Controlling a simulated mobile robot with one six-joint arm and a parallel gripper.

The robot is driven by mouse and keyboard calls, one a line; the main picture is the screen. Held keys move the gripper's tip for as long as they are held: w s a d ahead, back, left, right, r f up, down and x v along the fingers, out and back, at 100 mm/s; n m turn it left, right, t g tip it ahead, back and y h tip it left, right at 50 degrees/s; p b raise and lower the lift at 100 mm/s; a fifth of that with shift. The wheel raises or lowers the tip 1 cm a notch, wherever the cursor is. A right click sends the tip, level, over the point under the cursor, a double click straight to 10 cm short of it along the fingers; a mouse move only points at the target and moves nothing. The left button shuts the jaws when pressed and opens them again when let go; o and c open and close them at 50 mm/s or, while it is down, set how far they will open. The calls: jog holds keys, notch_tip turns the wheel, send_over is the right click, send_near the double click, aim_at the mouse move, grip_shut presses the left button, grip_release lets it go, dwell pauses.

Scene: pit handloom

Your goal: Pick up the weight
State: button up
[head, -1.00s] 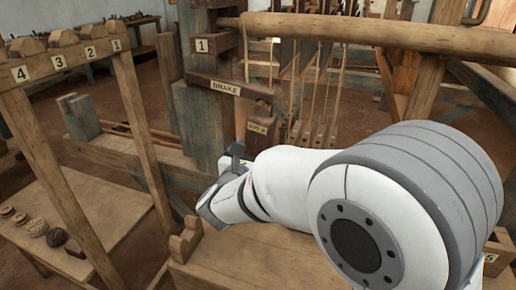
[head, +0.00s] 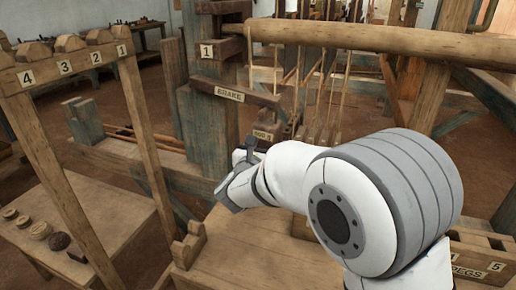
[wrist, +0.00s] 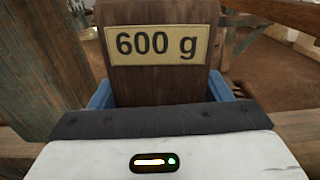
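The weight (wrist: 160,82) is a dark brown wooden block with a plate reading 600 g. It fills the upper middle of the wrist view, upright, just in front of my gripper. In the head view its small label (head: 263,135) shows below the BRAKE sign, beside a thick post. My gripper (wrist: 162,92) has blue fingers, one at each side of the block's lower part. The fingers are close against its sides; whether they press on it I cannot tell. In the head view my gripper (head: 246,152) is at the weight's lower left, its fingertips not clear.
The BRAKE lever (head: 230,94) runs just above the weight. A thick beam (head: 380,40) crosses above, with cords hanging behind. A numbered wooden rack (head: 70,60) and a low bench (head: 110,210) stand at the left. A PEGS box (head: 480,262) is at the lower right.

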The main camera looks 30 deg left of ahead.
jog(key=c, duration=1)
jog(key=shift+c, duration=0.4)
jog(key=shift+r, duration=0.75)
jog(key=s+d, duration=0.2)
jog(key=s, duration=1.6)
jog(key=shift+a, duration=0.15)
